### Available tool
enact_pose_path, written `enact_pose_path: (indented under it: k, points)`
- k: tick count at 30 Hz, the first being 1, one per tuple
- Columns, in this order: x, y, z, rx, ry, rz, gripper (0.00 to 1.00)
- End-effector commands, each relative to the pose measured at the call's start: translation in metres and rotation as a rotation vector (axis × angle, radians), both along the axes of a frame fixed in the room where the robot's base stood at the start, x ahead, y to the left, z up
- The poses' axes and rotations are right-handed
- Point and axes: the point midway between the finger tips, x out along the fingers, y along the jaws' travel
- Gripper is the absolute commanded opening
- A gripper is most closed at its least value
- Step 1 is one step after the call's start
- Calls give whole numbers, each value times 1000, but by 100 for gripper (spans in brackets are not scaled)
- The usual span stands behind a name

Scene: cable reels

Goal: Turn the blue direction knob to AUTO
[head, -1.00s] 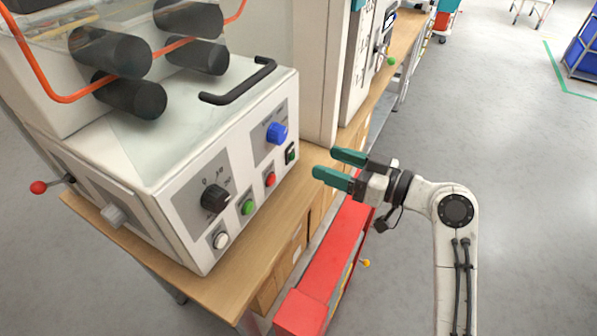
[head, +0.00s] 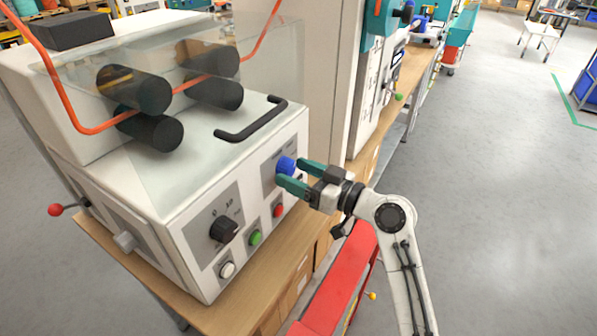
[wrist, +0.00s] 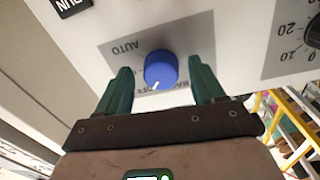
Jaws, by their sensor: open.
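The blue direction knob (head: 286,165) is on the grey label plate on the white machine's front panel. In the wrist view the blue knob (wrist: 161,68) has a white pointer mark at its lower edge, slightly left of centre. The word AUTO (wrist: 126,47) is printed upside down at the upper left of the knob. Other lettering below it is partly hidden by the knob and fingers. My gripper (head: 290,173) has green fingers and is open. In the wrist view the fingers stand on either side of the knob, with a visible gap at each side.
A black dial (head: 223,229), a white button (head: 227,269), a green button (head: 255,238) and a red button (head: 279,210) sit on the same panel. A black handle (head: 252,120) is on top. A wooden bench (head: 262,276) and red box (head: 338,290) lie below.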

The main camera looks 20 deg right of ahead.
Motion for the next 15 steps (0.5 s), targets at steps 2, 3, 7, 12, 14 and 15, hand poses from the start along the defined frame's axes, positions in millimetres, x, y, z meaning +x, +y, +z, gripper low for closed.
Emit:
enact_pose_path:
  k: [2,3,7,12,14,15]
  points:
    - [1,1,0,0,0,0,68]
    - [1,1,0,0,0,0,68]
    - [1,1,0,0,0,1,68]
    - [0,1,0,0,0,1,53]
    - [0,1,0,0,0,1,47]
    - [0,1,0,0,0,1,43]
